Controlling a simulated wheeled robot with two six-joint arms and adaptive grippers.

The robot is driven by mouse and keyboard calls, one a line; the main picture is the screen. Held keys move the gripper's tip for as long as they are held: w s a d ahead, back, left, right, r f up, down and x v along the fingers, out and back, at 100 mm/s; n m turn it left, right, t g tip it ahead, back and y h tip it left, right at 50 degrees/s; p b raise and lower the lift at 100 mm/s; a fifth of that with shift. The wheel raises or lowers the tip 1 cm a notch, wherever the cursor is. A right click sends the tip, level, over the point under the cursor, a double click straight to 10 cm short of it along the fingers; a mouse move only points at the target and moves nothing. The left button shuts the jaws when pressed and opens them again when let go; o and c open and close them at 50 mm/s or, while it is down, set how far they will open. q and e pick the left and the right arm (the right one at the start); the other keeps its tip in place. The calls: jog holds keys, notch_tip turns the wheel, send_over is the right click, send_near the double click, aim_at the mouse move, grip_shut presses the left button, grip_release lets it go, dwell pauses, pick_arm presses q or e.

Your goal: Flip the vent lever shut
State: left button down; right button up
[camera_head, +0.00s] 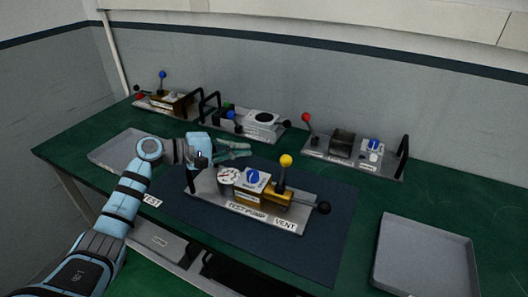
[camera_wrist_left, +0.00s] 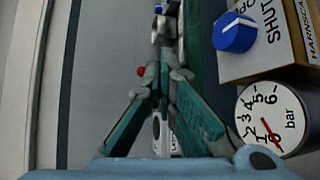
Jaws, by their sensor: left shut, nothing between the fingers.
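The test pump unit (camera_head: 232,203) sits on the dark mat, with a gauge, a blue knob and a VENT label (camera_head: 285,224) at its right end. Near that label, a lever with a black ball (camera_head: 323,208) sticks out to the right, lying about flat. A lever with a yellow ball (camera_head: 286,160) stands upright beside it. I cannot tell for sure which one is the vent lever. My left gripper (camera_head: 245,149) is shut and empty, above and behind the gauge, left of both levers. In the left wrist view the gauge (camera_wrist_left: 272,117) and blue knob (camera_wrist_left: 235,33) are at right.
An empty grey tray (camera_head: 428,235) lies at right, another (camera_head: 122,148) at left. The mat (camera_head: 335,235) is bare right of the pump.

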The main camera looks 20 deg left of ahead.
aim_at(284, 170)
pick_arm(q)
jog(key=x, duration=1)
jog(key=s, duration=0.1)
jog(key=s+d+r+p, duration=0.1)
jog(key=s+p, duration=0.1)
jog(key=s, duration=0.1)
jog(key=shift+d+r, duration=0.2)
jog(key=shift+r, duration=0.05)
jog(key=shift+w, duration=0.1)
jog(key=shift+f, duration=0.1)
